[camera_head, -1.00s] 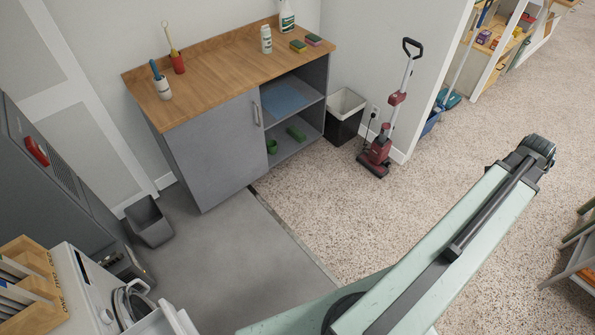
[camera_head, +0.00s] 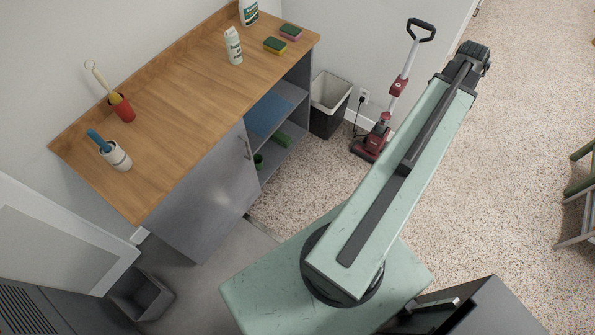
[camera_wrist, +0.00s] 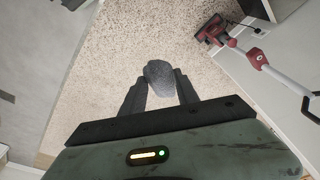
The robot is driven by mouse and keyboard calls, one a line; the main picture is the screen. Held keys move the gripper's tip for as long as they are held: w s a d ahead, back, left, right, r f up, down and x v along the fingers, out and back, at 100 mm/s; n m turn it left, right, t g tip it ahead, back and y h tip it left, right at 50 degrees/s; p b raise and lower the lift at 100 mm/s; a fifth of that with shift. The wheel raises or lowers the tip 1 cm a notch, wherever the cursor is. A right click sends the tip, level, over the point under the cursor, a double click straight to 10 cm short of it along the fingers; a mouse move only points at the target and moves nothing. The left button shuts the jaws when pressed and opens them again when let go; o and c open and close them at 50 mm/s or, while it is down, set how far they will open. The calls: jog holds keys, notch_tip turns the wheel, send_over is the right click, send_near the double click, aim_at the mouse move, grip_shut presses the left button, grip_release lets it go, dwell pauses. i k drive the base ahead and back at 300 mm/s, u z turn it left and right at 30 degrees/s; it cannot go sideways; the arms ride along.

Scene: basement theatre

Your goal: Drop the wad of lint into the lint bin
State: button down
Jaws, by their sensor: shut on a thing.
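The wad of lint (camera_wrist: 160,78) is a dark grey, rounded lump in the wrist view. My gripper (camera_wrist: 160,88) is shut on it, with one dark finger on either side, above speckled floor. In the head view my arm reaches to the upper right; the fingers and the lint are hidden there. A small open grey bin (camera_head: 141,300) stands on the grey floor at lower left. A dark bin with a white top (camera_head: 328,106) stands beside the cabinet. No label shows which is the lint bin. My gripper is apart from both.
A grey cabinet (camera_head: 205,205) with a wooden top holds bottles, sponges and two tool holders. A red upright vacuum (camera_head: 374,140) stands by the wall and shows in the wrist view (camera_wrist: 213,30).

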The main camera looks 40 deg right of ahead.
aim_at(155, 294)
jog(key=i, duration=0.6)
jog(key=u, duration=4.1)
jog(key=i, duration=1)
jog(key=z, duration=0.1)
